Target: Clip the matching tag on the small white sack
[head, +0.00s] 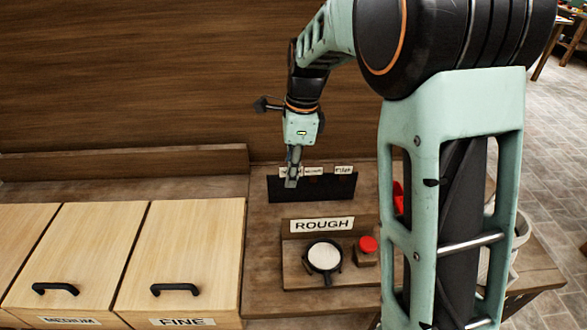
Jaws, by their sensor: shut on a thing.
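My gripper (291,182) points down at the left part of a black tag rack (330,190) and is shut on the leftmost tag, whose lettering the fingers mostly hide. The rack's other white tags are a middle tag (314,171), too small to read surely, and a right tag (343,170) that seems to read FINE. I cannot make out a small white sack for certain. A round white thing (324,255) sits in a black ring on a wooden stand, below a sign (322,224) reading ROUGH.
A red button (368,244) on a wooden block stands right of the ring. Wooden bins with black handles, labelled MEDIUM (68,320) and FINE (182,321), fill the left. A pale container (522,228) and a red thing (398,197) are partly hidden by my arm.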

